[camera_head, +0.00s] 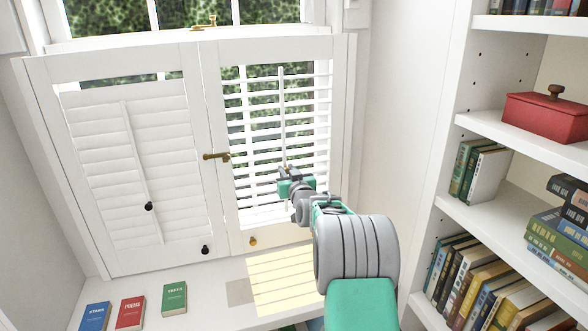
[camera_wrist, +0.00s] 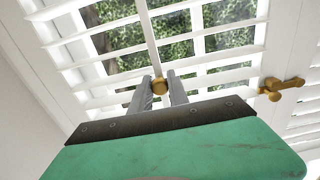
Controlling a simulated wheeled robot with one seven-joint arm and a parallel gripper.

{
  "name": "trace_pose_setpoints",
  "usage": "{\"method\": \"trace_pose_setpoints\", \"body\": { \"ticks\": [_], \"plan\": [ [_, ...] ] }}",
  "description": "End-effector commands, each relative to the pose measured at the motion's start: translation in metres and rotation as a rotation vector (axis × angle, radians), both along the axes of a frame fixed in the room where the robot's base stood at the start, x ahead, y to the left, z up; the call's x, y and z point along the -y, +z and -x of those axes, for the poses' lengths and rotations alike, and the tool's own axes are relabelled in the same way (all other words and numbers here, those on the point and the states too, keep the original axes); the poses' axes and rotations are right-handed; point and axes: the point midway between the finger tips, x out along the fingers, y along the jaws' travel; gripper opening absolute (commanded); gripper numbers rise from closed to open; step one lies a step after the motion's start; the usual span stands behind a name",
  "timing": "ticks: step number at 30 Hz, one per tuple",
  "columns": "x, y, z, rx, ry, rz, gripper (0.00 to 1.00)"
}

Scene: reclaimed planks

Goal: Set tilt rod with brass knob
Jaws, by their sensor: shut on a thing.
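The right shutter panel (camera_head: 341,110) has a white tilt rod (camera_head: 282,100) down its middle, with its slats tilted open so foliage shows between them. The rod (camera_wrist: 152,40) runs down to a round brass knob (camera_wrist: 160,87) in the wrist view. My gripper (camera_wrist: 162,93) has its grey fingers on either side of that knob and is shut on it. In the head view my gripper (camera_head: 288,174) is at the lower part of the right panel and hides the knob. The left panel's rod (camera_head: 138,155) carries a black knob (camera_head: 149,206); its slats look nearly closed.
A brass latch (camera_head: 216,156) sits between the panels. The bottom rails have a black knob (camera_head: 206,250) and a brass one (camera_head: 253,241). Blue, red (camera_head: 130,313) and green books lie on the sill. A bookcase (camera_head: 430,205) stands at right.

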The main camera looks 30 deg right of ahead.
Motion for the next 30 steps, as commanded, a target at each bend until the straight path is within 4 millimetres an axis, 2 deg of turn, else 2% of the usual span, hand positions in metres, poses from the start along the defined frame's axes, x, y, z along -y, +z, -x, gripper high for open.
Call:
{"method": "trace_pose_setpoints", "body": {
  "ticks": [30],
  "plan": [
    [-0.0032,0.0103,0.0066,0.012,-0.008,0.013,0.0]
  ]
}}
